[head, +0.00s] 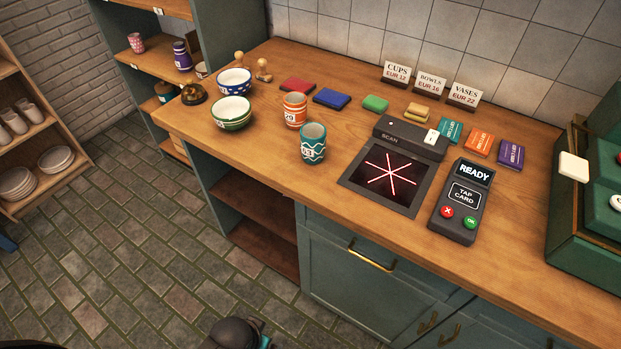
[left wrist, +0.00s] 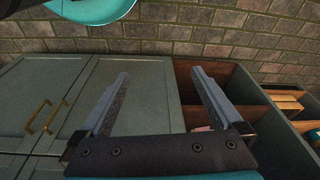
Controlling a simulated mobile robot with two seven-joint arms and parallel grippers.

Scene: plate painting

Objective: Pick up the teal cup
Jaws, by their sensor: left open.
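The teal cup (head: 313,146) stands upright on the wooden counter (head: 265,178), near its front edge. It has a white wavy band and a number on its side, and nothing touches it. My left gripper (left wrist: 160,76) shows in the left wrist view with its two fingers wide apart and nothing between them. It is in front of the green cabinet doors (left wrist: 40,105) and the open shelf bay, and the cup is not in that view. The fingers of both grippers are out of the head view.
An orange cup (head: 294,112) stands behind the teal cup, with green (head: 232,115) and blue (head: 234,82) bowls to the left. The scanner pad (head: 352,180) and card terminal (head: 461,202) lie to the right. The counter's front strip is clear.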

